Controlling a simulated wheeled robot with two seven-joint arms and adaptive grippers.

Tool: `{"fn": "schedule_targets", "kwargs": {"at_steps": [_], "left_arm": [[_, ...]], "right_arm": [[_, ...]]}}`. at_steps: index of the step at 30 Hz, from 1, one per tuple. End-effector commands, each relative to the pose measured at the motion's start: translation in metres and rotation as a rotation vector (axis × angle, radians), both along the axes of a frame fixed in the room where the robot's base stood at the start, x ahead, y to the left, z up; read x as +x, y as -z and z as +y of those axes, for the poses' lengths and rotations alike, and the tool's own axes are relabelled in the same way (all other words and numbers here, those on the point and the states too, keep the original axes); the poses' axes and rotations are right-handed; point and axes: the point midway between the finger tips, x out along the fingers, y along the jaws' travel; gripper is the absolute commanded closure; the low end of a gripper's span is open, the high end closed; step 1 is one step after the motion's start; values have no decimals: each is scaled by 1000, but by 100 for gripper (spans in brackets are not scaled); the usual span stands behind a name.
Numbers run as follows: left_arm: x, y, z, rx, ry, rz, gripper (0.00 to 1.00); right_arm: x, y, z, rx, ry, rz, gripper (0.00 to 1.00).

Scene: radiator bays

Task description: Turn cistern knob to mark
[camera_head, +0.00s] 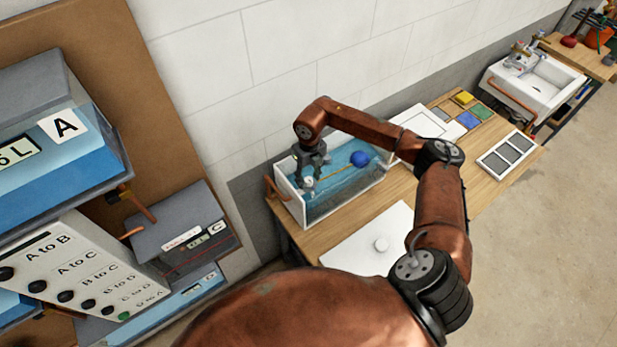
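The white cistern (298,207) stands open on a wooden bench, with water, a blue ball float (359,159) and a thin yellowish rod inside. My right gripper (309,176) points down into the left end of the cistern. A small pale part (308,183), possibly the knob, shows at its fingertips. The gripper partly covers it, and I cannot tell whether the fingers touch it. No mark can be made out at this size. I cannot tell if the fingers are open or shut. My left gripper is not in view.
A white lid (350,247) with a round handle lies on the bench (308,241) in front of the cistern. A white frame (421,120), coloured tiles (468,120) and a grey-panelled tray (506,156) lie farther right. A sink (540,88) stands beyond. Labelled boxes (95,268) fill the left.

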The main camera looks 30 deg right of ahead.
Motion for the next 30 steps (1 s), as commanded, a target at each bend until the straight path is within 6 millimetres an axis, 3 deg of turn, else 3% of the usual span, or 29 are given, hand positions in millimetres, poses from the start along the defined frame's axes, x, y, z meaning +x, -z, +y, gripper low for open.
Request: {"fn": "schedule_targets", "kwargs": {"at_steps": [10,22,30], "left_arm": [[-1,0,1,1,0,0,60],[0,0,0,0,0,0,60],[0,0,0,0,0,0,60]], "right_arm": [[1,-12,0,0,-1,-4,60],[1,-90,-2,-1,-1,-4,60],[0,-118,-2,-1,-1,0,60]]}}
